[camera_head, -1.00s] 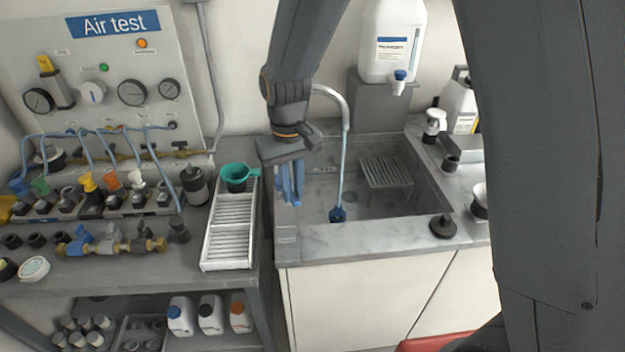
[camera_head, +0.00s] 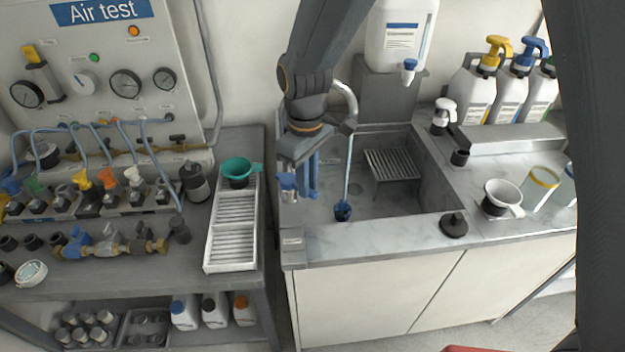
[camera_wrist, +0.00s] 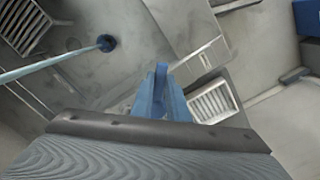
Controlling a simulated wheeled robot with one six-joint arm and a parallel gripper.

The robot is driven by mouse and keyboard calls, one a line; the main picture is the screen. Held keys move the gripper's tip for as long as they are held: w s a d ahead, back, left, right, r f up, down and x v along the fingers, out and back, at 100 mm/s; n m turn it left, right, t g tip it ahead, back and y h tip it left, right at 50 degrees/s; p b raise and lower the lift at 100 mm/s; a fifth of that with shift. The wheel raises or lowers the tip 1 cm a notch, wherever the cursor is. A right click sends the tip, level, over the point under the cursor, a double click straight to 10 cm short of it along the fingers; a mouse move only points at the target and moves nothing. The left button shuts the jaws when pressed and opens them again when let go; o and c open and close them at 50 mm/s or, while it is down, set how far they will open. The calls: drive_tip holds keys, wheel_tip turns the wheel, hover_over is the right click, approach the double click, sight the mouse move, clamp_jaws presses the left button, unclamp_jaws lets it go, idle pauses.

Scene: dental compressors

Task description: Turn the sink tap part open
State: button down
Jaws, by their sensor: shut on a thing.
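The sink tap's curved grey spout (camera_head: 351,108) rises behind my gripper in the head view. A pale blue line (camera_head: 347,165) runs from it down to a dark blue round piece (camera_head: 342,211) in the sink. My gripper (camera_head: 309,180) points down at the sink's left side, its blue fingers close together. They also show in the wrist view (camera_wrist: 160,95). The fingers are shut on what seems to be the tap handle; the grip itself is mostly hidden. A small blue piece (camera_head: 287,181) shows just left of the fingers.
A white slatted rack (camera_head: 232,240) with a green funnel (camera_head: 239,169) stands left of the sink. A grille (camera_head: 392,163) stands in the sink's right part. A black stopper (camera_head: 453,225) sits on the front rim. A white canister (camera_head: 398,35) stands behind.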

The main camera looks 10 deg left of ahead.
drive_tip(key=shift+w+a, duration=0.1)
drive_tip(key=c, duration=1.7)
unclamp_jaws()
drive_tip(key=shift+r+b, duration=0.95)
drive_tip(key=shift+r, duration=3)
drive_tip(key=s+d+f+m, duration=0.1)
drive_tip(key=d+m, duration=0.3)
drive_tip(key=d, duration=0.6)
drive_tip(key=s+d+f+m+t, duration=0.1)
drive_tip(key=s+d+m, duration=0.3)
drive_tip(key=d, duration=0.6)
drive_tip(key=s+d+f+m, duration=0.2)
drive_tip(key=d+f+m, duration=0.1)
drive_tip(key=d, duration=0.7)
drive_tip(key=shift+s+d+f+m, duration=0.1)
drive_tip(key=shift+s+m, duration=0.2)
drive_tip(key=shift+m, duration=0.6)
